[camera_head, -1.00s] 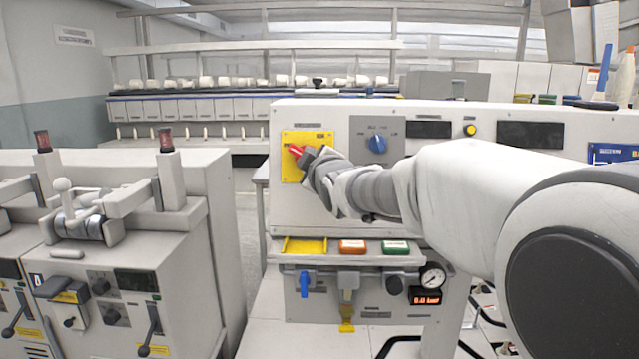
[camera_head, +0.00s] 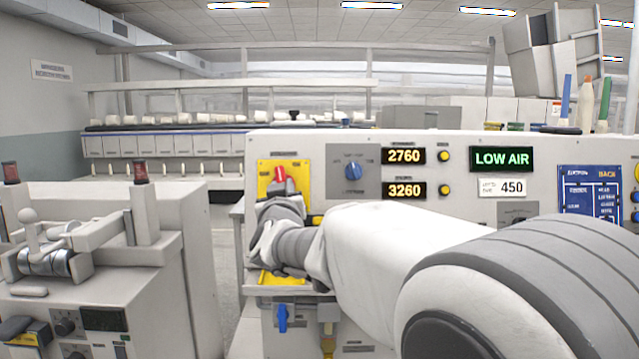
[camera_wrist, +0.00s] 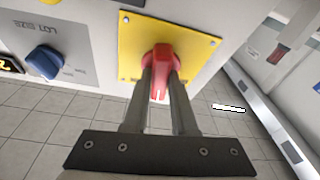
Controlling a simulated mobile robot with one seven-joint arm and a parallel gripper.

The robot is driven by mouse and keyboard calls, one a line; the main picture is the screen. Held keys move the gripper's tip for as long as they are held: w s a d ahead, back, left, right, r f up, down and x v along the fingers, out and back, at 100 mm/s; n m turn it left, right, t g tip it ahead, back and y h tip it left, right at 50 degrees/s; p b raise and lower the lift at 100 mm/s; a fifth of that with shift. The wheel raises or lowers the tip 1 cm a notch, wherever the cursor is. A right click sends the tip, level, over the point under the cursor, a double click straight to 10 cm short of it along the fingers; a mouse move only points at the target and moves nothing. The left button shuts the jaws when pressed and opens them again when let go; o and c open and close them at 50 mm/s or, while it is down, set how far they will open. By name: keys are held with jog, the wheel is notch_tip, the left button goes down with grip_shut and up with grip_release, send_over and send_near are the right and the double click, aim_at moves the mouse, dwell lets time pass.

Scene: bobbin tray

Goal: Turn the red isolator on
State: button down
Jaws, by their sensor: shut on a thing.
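The red isolator handle (camera_head: 280,174) sits on a yellow plate (camera_head: 302,168) at the left end of the white control panel. In the head view its red tip points up, and my gripper (camera_head: 279,192) covers its lower part. In the wrist view the red handle (camera_wrist: 161,66) lies between the two dark fingers of my gripper (camera_wrist: 160,88). The fingers are shut on it, one along each side. The displays beside it are lit, reading 2760, 3260 and LOW AIR (camera_head: 502,158).
A blue selector knob (camera_head: 353,171) is right of the yellow plate; it also shows in the wrist view (camera_wrist: 45,62). A blue valve handle (camera_head: 282,318) hangs below. A grey machine (camera_head: 160,270) stands left across a narrow gap. My arm hides the panel's lower middle.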

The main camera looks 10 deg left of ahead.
jog(key=shift+m+h+p, duration=0.35)
jog(key=shift+m+h, duration=0.35)
jog(key=shift+m, duration=0.6)
jog(key=c, duration=0.7)
grip_release()
jog(key=v, duration=1.7)
jog(key=shift+s+f, duration=0.2)
jog(key=shift+f, duration=0.15)
